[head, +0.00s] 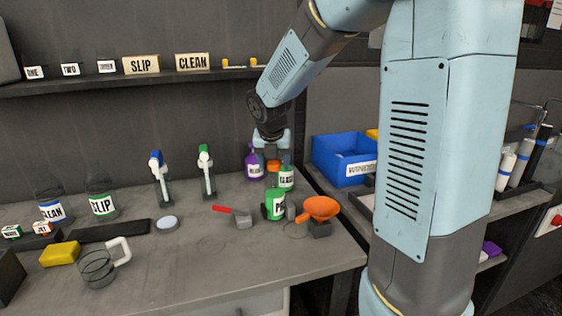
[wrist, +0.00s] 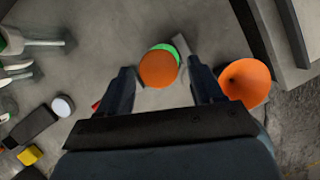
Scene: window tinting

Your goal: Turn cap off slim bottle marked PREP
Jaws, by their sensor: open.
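The slim bottle (head: 275,205) has a green label whose text is partly hidden; a "P" shows. It stands upright on the bench between dark grey holder parts. In the wrist view its round orange cap (wrist: 158,69) appears from above, with a green edge of the bottle behind it. My gripper (head: 272,160) is above the bottle, pointing down. In the wrist view its two fingers (wrist: 160,72) are apart on either side of the cap, with visible space beside it. I cannot tell how far above the cap the fingertips are.
An orange funnel (head: 320,207) on a dark stand is close to the right of the bottle. A purple bottle (head: 253,166) and a green-labelled bottle (head: 287,179) stand behind. A red-handled scraper (head: 238,216) lies to the left. The bench front is clear.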

